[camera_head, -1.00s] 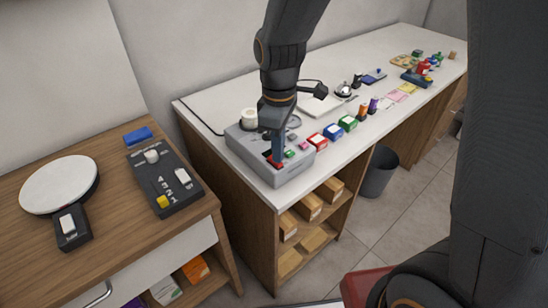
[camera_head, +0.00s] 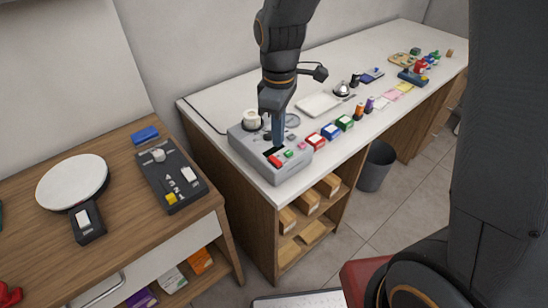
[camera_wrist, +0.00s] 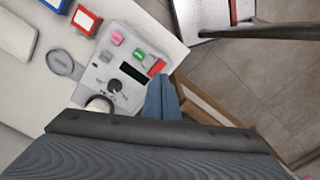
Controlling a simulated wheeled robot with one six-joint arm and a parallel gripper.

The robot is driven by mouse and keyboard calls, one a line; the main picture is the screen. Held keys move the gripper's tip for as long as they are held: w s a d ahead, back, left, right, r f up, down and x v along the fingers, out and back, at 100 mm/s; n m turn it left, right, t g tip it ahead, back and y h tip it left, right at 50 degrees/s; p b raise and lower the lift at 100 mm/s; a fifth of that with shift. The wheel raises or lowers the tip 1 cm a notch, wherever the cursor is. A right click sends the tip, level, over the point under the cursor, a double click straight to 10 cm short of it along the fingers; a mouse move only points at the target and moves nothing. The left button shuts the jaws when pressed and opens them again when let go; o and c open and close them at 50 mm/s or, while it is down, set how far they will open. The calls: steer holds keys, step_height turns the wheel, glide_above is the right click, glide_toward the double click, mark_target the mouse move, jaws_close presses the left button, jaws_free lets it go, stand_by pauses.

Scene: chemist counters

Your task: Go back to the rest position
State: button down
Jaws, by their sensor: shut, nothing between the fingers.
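My gripper (camera_head: 277,140) is shut and empty, with its blue-grey fingers pointing down over the grey device (camera_head: 245,152) at the near end of the white counter. In the head view the fingertips are close to the red rocker switch (camera_head: 275,161); whether they touch is hard to tell there. In the wrist view the shut fingers (camera_wrist: 162,92) lie beside the device (camera_wrist: 112,98), close to its red switch (camera_wrist: 157,68) and dark display (camera_wrist: 132,73). Pink and green buttons and a black knob also show on the device.
Red, blue and green boxes (camera_head: 330,131) stand along the counter (camera_head: 300,75) with a white tray (camera_head: 318,104) behind them. At left, a wooden desk (camera_head: 110,160) carries a round white-topped device (camera_head: 72,181) and a black control box (camera_head: 172,178). A grey bin (camera_head: 376,165) stands on the floor.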

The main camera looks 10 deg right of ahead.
steer(key=s+d+f+m+b, duration=0.2)
steer(key=s+d+m+b, duration=0.1)
steer(key=d+m, duration=0.3)
steer(key=s+d+f+m+t+b, duration=0.1)
steer(key=s+d+f+m+b, duration=0.2)
steer(key=d+m, duration=0.3)
steer(key=shift+s+d+f+m+b, duration=0.2)
steer(key=shift+s+d+m+b, duration=0.15)
steer(key=shift+s, duration=0.4)
